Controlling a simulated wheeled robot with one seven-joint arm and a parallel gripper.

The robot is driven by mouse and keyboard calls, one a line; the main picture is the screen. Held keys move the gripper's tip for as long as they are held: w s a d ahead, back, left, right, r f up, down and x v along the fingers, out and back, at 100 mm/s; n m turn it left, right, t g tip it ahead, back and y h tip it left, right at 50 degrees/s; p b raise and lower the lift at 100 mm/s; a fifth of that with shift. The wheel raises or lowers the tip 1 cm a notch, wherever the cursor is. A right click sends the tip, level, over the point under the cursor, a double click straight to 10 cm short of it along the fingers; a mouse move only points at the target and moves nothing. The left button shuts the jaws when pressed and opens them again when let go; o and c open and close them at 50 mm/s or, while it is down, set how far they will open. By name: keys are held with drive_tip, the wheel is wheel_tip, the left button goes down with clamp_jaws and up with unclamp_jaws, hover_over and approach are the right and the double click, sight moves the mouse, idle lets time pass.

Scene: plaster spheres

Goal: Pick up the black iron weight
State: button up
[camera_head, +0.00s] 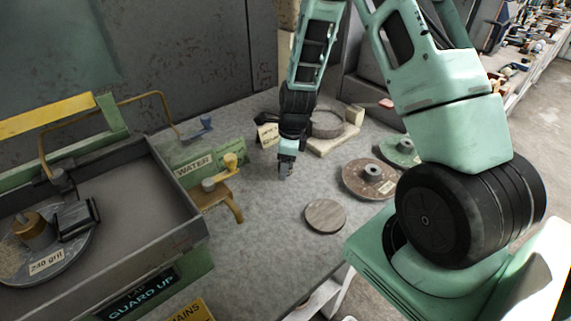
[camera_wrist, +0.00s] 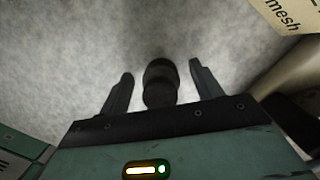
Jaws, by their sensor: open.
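The black iron weight (camera_wrist: 160,80) shows in the wrist view as a dark rounded shape with a narrower neck, on the grey mottled surface. It is between the two fingers of my gripper (camera_wrist: 161,68), with a gap visible on each side. My gripper is open, one finger to each side of the weight. In the head view my gripper (camera_head: 286,172) points down, low over the grey bench top (camera_head: 265,225). There the weight is mostly hidden by the gripper, and I cannot make out its outline.
A label reading "mesh" (camera_wrist: 284,14) is near the gripper. A yellow-handled valve (camera_head: 228,165) and a trough (camera_head: 140,190) stand left. The bench front is clear.

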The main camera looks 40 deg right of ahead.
clamp_jaws()
drive_tip(key=shift+r, duration=0.15)
